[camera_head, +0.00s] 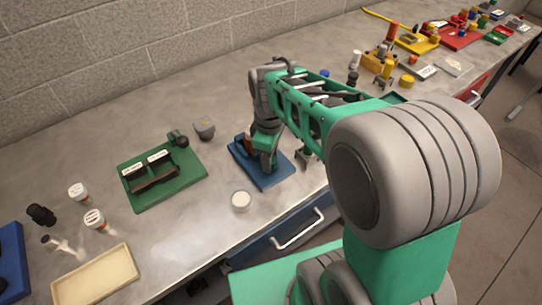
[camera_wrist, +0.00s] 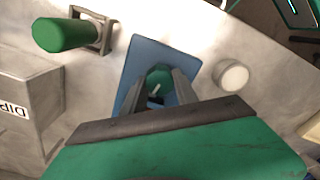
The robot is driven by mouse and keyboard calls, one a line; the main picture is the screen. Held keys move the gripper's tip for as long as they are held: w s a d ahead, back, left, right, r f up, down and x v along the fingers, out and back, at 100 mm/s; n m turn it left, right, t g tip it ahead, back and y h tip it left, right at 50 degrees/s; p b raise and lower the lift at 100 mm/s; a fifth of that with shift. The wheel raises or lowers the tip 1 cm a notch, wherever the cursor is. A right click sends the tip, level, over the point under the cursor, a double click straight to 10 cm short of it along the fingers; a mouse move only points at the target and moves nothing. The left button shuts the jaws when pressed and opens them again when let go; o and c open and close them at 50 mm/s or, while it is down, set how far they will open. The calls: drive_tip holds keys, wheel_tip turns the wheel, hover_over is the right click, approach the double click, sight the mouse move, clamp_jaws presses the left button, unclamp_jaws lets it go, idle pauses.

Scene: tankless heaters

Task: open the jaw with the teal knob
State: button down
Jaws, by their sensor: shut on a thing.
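The teal knob (camera_wrist: 158,76) sits over a blue base plate (camera_wrist: 150,48) in the wrist view, between the two grey fingers of my gripper (camera_wrist: 161,88). My gripper is shut on the knob. In the head view my gripper (camera_head: 268,160) reaches down onto the blue base plate (camera_head: 272,181), and its fingers and the knob are mostly hidden there. The jaw is largely covered by my gripper and arm, so I cannot tell how far it stands open.
A white round jar (camera_head: 240,201) stands close to the plate. A green board (camera_head: 185,187) with dark blocks lies to the left, and a grey piece (camera_head: 204,127) stands behind. In the wrist view a green cylinder (camera_wrist: 60,36) and a grey box (camera_wrist: 28,110) are at the left.

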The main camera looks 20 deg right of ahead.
drive_tip(key=shift+d, duration=0.1)
drive_tip(key=c, duration=1.2)
unclamp_jaws()
drive_tip(key=shift+d, duration=0.1)
drive_tip(key=shift+o, duration=1.3)
wheel_tip(320, 180, up, 8)
drive_tip(key=shift+f+b, duration=0.1)
drive_tip(key=shift+b, duration=0.2)
